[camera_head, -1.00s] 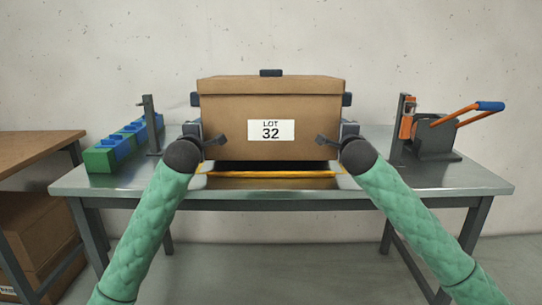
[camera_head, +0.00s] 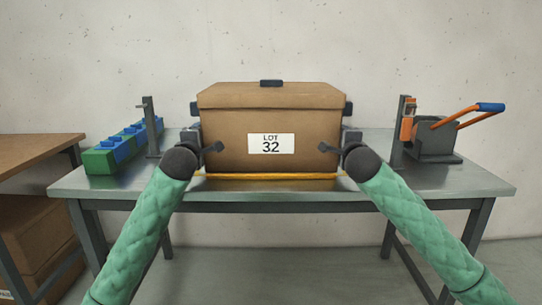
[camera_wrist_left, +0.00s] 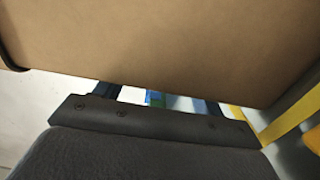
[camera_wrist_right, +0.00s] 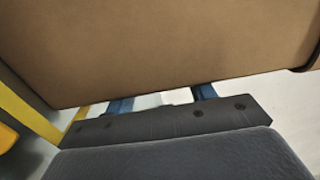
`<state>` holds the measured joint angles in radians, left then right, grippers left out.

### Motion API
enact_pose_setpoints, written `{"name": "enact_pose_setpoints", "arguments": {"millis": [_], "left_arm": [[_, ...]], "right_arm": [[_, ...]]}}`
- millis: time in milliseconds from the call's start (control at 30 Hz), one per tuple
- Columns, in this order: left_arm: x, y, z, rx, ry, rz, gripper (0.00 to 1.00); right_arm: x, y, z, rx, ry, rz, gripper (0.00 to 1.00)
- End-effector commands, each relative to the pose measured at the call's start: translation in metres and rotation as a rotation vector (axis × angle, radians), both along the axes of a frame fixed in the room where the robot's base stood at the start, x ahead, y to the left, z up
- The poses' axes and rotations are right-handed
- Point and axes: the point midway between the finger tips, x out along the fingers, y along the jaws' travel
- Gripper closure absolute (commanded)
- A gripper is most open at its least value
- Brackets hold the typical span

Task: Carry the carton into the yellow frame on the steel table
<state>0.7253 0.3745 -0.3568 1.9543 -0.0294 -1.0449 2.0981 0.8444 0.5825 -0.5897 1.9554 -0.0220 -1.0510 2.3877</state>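The brown carton (camera_head: 270,116) with its LOT 32 label stands upright between my two arms, low over the steel table (camera_head: 440,180). The front bar of the yellow frame (camera_head: 270,176) shows right at the carton's lower front edge. I cannot tell whether the carton touches the table. My left gripper (camera_head: 207,149) is against the carton's left side and my right gripper (camera_head: 335,149) against its right side. The carton's side walls fill the left wrist view (camera_wrist_left: 170,45) and right wrist view (camera_wrist_right: 150,45), hiding the fingertips.
Green and blue blocks (camera_head: 100,160) and a dark post (camera_head: 151,130) stand at the table's left. A dark device with orange handles (camera_head: 437,138) stands at its right. A wooden table (camera_head: 35,150) is at far left, with a box (camera_head: 38,225) beneath.

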Motion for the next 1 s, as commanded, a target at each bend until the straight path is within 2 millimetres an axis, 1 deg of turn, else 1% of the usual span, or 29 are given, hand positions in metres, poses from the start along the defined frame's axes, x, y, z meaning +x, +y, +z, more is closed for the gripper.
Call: {"name": "enact_pose_setpoints", "arguments": {"millis": [100, 267, 300, 367, 400, 433, 667, 767, 867, 1000], "left_arm": [[0.0, 0.004, 0.0, 0.001, 0.0, 0.004, 0.23], [0.001, 0.006, 0.0, 0.001, 0.001, 0.007, 0.23], [0.001, 0.006, 0.0, 0.001, 0.001, 0.007, 0.23], [0.001, 0.006, 0.0, 0.002, 0.001, 0.008, 0.23], [0.001, 0.006, 0.0, 0.002, 0.001, 0.008, 0.23], [0.001, 0.007, 0.0, 0.002, 0.001, 0.008, 0.23], [0.001, 0.007, 0.0, 0.002, 0.001, 0.009, 0.23], [-0.002, 0.007, 0.0, 0.001, 0.001, 0.009, 0.23], [-0.011, 0.006, -0.001, 0.0, 0.001, 0.008, 0.23], [-0.034, 0.006, -0.001, -0.001, 0.001, 0.007, 0.23]], "right_arm": [[0.001, -0.004, 0.0, -0.001, 0.001, -0.005, 0.45], [0.001, -0.006, 0.0, -0.002, 0.001, -0.008, 0.45], [0.001, -0.006, 0.0, -0.002, 0.001, -0.008, 0.44], [0.001, -0.007, 0.0, -0.002, 0.001, -0.009, 0.32], [0.001, -0.007, 0.0, -0.002, 0.001, -0.01, 0.24], [0.001, -0.007, 0.0, -0.002, 0.001, -0.01, 0.23], [0.001, -0.008, 0.0, -0.002, 0.001, -0.011, 0.23], [0.001, -0.008, 0.0, -0.002, 0.001, -0.012, 0.23], [0.001, -0.008, 0.0, -0.003, 0.001, -0.012, 0.23], [0.001, -0.008, 0.0, -0.003, 0.001, -0.012, 0.23]]}}
